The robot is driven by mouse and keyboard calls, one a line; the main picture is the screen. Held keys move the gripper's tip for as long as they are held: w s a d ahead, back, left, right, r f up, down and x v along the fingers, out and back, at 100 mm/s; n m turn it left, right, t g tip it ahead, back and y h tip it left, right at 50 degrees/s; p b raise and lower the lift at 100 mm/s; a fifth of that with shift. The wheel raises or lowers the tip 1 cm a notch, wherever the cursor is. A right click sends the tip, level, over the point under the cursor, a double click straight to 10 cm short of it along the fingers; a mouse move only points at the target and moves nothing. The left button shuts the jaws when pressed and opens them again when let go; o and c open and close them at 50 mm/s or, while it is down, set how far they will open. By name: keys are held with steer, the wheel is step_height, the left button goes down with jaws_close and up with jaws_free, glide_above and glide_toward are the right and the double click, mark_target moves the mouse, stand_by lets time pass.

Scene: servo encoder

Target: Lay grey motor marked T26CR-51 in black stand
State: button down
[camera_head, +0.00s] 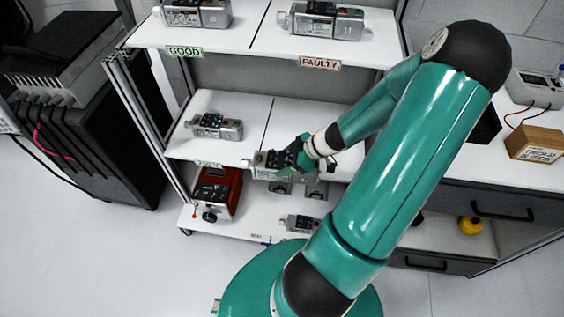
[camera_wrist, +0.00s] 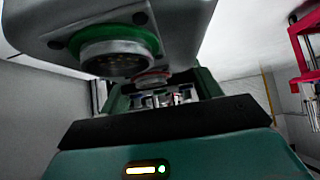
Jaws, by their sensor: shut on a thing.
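My gripper (camera_head: 289,162) is shut on a grey motor (camera_head: 264,172), held at the front edge of the middle shelf. Its marking cannot be read. In the wrist view the grey motor (camera_wrist: 120,25) fills the top, with a round green-ringed connector facing the camera, above my teal gripper body; the fingertips are hidden there. I cannot clearly pick out the black stand; my arm hides part of the shelves.
The white shelf unit carries GOOD (camera_head: 184,51) and FAULTY (camera_head: 320,63) labels. A red box (camera_head: 216,192) stands on the bottom shelf. A black cabinet (camera_head: 95,130) is at left. A workbench at right bears a cardboard box (camera_head: 534,144). The middle shelf has bare room behind the held motor.

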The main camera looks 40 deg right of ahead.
steer(key=shift+w+d+f, duration=1.35)
steer(key=shift+w+f, duration=0.5)
steer(key=shift+f, duration=0.2)
steer(key=shift+w+d+f, duration=1.4)
steer(key=shift+w+f, duration=0.45)
steer(key=shift+f, duration=0.2)
steer(key=shift+w+d+f, duration=1.35)
steer(key=shift+w+f, duration=0.5)
steer(key=shift+f, duration=0.2)
steer(key=shift+c, duration=1.6)
jaws_free()
steer(key=shift+s+f, duration=0.1)
steer(key=shift+f, duration=0.05)
